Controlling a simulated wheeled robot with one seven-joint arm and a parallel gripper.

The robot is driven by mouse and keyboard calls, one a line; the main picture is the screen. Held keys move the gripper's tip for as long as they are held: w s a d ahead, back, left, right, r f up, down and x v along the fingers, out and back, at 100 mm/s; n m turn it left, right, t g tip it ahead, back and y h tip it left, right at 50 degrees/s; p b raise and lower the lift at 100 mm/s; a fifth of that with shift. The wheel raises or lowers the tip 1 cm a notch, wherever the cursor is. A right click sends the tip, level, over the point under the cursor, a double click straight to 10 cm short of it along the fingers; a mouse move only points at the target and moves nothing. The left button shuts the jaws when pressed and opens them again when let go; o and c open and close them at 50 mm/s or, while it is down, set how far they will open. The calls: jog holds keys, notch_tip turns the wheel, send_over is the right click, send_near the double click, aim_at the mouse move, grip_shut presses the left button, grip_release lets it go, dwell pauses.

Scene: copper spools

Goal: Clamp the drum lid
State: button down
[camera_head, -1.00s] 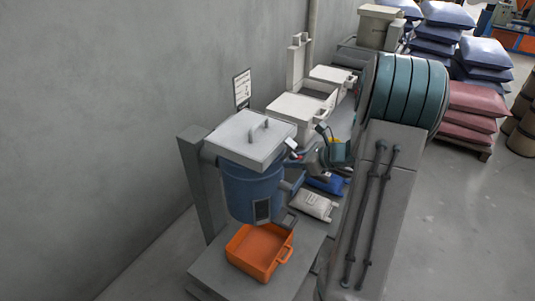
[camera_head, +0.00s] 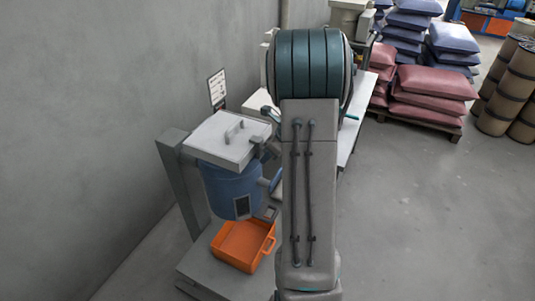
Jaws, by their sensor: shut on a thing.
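The blue drum (camera_head: 232,187) hangs at the left in the head view, with a dark panel low on its front. Its flat grey lid (camera_head: 222,148) lies on top, level, with a handle (camera_head: 234,130) in its middle. My gripper (camera_head: 262,149) is at the lid's right edge, where only a small dark part of it shows. It is shut on the lid clamp there. My own arm link covers the rest of the gripper, and the clamp itself cannot be made out.
An orange bin (camera_head: 241,246) sits on the grey base below the drum. A grey post (camera_head: 181,185) stands left of the drum, close to the wall. A sign (camera_head: 217,89) rises behind the lid. Stacked sacks (camera_head: 428,97) and brown drums (camera_head: 507,90) stand at the right back. The right floor is clear.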

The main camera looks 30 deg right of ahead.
dwell(0.3)
jog(key=c, duration=1.1)
grip_release()
jog(key=shift+r, duration=0.1)
jog(key=b+v, duration=0.2)
jog(key=v, duration=1.1)
jog(key=shift+s+r, duration=0.2)
jog(key=shift+r, duration=0.05)
